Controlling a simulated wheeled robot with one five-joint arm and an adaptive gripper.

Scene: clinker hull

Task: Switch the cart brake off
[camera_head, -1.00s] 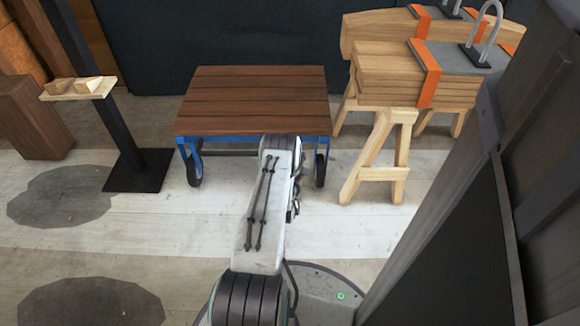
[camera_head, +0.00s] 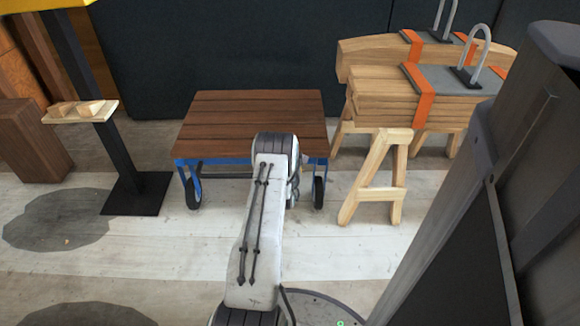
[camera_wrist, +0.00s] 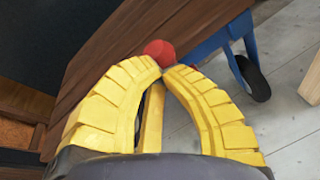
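The cart has a dark brown plank top (camera_head: 225,125) and a blue frame with dark wheels, and stands ahead of me in the head view. Its top (camera_wrist: 105,65) and blue frame also show in the wrist view. A round red knob (camera_wrist: 159,52) is beside the top's edge, just beyond my fingertips; contact is unclear. My gripper (camera_wrist: 163,70) has two yellow ribbed fingers with tips brought nearly together and nothing clearly between the tips. A yellow bar shows between the fingers; I cannot tell what it belongs to. In the head view my arm hides the gripper and knob.
Wooden trestles with strapped timber (camera_head: 400,105) stand right of the cart. A black stand with a small wooden shelf (camera_head: 80,112) stands to the left. A dark panel stands behind the cart. Pale floor is open left of my arm.

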